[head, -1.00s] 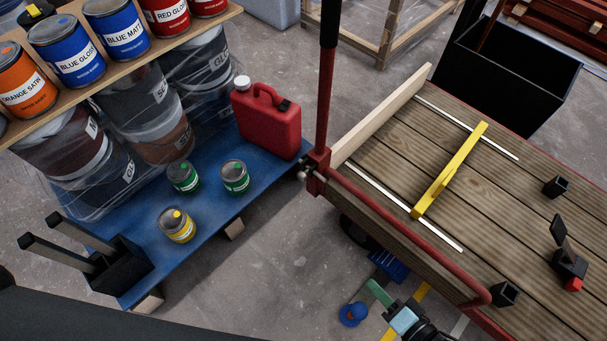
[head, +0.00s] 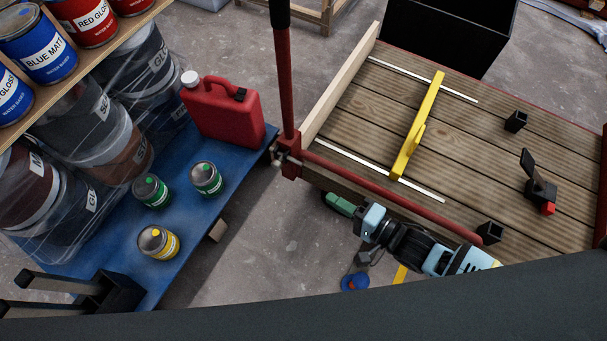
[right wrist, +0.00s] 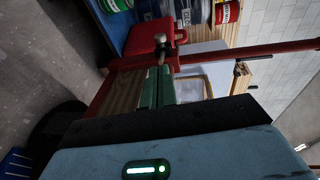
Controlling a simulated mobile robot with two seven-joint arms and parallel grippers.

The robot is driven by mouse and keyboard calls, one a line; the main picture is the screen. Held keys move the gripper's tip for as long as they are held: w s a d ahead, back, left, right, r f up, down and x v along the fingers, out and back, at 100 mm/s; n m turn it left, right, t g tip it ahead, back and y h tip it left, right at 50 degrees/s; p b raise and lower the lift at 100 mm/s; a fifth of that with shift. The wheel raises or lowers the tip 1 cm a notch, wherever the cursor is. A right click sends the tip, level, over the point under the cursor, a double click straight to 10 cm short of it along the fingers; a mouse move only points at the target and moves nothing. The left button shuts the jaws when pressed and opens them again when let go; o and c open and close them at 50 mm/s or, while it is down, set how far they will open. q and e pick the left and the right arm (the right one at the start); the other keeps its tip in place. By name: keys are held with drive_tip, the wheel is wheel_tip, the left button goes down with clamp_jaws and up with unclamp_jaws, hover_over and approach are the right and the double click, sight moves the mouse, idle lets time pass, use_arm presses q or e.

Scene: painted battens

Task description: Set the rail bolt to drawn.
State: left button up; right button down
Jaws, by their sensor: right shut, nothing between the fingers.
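The rail bolt (head: 281,158) is a small silver pin with a knob at the red corner bracket (head: 290,166) of the wooden deck. It also shows in the right wrist view (right wrist: 162,50), just beyond my fingertips. I cannot tell its setting for certain. My right gripper (head: 337,202) has green fingers and is shut and empty. It is low beside the deck's near edge, to the right of and below the bolt in the head view, apart from it. The closed fingers also show in the right wrist view (right wrist: 156,88). My left gripper is not in view.
A red upright post (head: 288,90) rises from the bracket, and a red rail (head: 400,195) runs along the deck's near edge. A blue platform (head: 215,225) on the left holds paint cans and a red jerrycan (head: 222,112). A yellow bar (head: 418,130) lies on the deck.

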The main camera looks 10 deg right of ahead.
drive_tip(key=b, duration=0.5)
approach(273, 165)
drive_tip(key=w+a+f, duration=0.2)
drive_tip(key=w, duration=0.1)
drive_tip(key=shift+w+a+r, duration=0.1)
drive_tip(key=shift+w+a, duration=0.45)
drive_tip(key=shift+a, duration=0.05)
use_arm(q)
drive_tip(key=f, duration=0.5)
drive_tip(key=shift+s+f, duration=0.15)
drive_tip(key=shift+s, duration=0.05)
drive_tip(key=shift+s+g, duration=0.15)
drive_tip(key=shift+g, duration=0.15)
use_arm(e)
drive_tip(key=shift+w+a, duration=0.1)
drive_tip(key=x, duration=0.2)
drive_tip(key=b+x, duration=0.1)
drive_tip(key=x, duration=0.1)
drive_tip(key=shift+a+r, duration=0.3)
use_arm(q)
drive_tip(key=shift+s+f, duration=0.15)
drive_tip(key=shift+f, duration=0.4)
use_arm(e)
drive_tip(key=shift+r, duration=0.1)
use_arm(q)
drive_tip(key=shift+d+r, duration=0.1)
use_arm(e)
drive_tip(key=shift+s+r, duration=0.1)
drive_tip(key=shift+s, duration=0.15)
